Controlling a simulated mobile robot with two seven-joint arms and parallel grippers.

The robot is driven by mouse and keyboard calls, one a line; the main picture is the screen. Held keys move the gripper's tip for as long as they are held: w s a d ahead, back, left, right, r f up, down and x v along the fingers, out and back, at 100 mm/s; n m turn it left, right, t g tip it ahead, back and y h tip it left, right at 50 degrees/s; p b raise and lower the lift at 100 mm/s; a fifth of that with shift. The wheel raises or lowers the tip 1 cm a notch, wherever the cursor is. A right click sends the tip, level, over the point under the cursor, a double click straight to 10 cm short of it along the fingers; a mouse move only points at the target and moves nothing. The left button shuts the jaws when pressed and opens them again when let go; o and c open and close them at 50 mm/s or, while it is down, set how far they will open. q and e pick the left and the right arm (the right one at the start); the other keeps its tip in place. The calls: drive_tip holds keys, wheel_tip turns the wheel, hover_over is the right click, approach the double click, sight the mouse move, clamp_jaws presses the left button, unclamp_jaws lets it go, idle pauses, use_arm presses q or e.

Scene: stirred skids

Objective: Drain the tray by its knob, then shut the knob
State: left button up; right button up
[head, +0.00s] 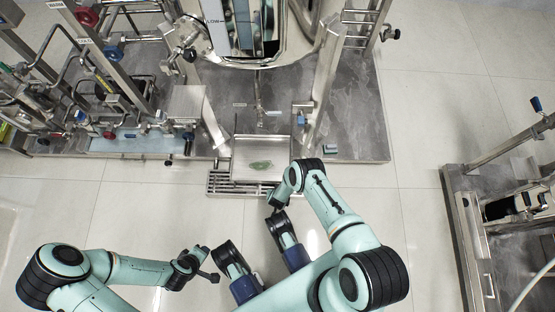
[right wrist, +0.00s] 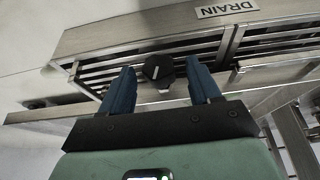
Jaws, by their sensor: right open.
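The square metal tray (head: 241,160) sits at the front of the steel skid in the head view, with a small green patch of contents (head: 261,164) in it. The black knob (right wrist: 158,68) with a white line shows in the right wrist view, in front of a slatted metal face. My right gripper (right wrist: 154,84) is open, its blue fingers on either side of the knob with gaps showing; in the head view my arm hides its fingers. My left gripper (head: 203,264) is at the lower left, away from the tray; its jaws are too small to read.
A DRAIN label (right wrist: 227,8) sits above the slats, upside down in the right wrist view. A slatted grate (head: 222,184) lies below the tray. Steel posts (head: 324,85) and pipework stand behind and left. Another skid (head: 460,215) stands right; open floor lies between.

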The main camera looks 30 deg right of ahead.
drive_tip(key=shift+f, duration=0.1)
drive_tip(key=shift+c, duration=0.3)
drive_tip(key=c, duration=1)
